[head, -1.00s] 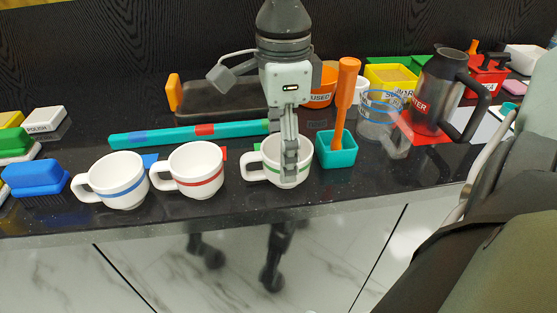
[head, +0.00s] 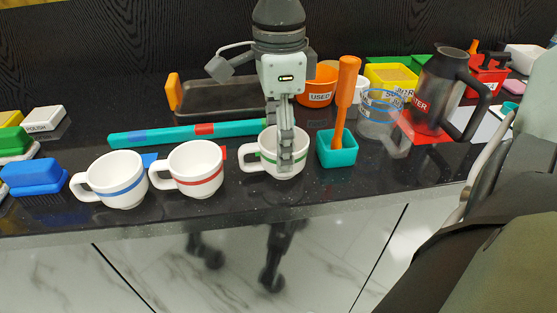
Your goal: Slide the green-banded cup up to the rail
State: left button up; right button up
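The green-banded cup (head: 262,160) is white and upright, its handle pointing left. The teal rail (head: 165,138), with blue and red patches, lies behind the cups. Its right end passes behind the green-banded cup and my gripper; I cannot tell whether the cup touches it. My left gripper is out of view.
A red-banded cup (head: 195,172) and a blue-banded cup (head: 117,182) stand to the left. A teal box (head: 337,156) with an orange-handled tool (head: 346,95) stands close on the right. A clear jug (head: 377,125) is beyond it. The counter's front edge is near the cups.

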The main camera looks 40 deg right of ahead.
jog(key=shift+w+d+b, duration=0.15)
jog(key=shift+w+d, duration=0.35)
jog(key=shift+w, duration=0.5)
jog(key=shift+w+d+b, duration=0.2)
jog(key=shift+w+d, duration=0.25)
jog(key=shift+w, duration=0.5)
jog(key=shift+w+d+b, duration=0.15)
jog(key=shift+w+d, duration=0.35)
jog(key=shift+w, duration=0.5)
jog(key=o, duration=1.2)
jog(key=shift+o, duration=0.2)
notch_tip(320, 180, up, 8)
jog(key=p, duration=0.3)
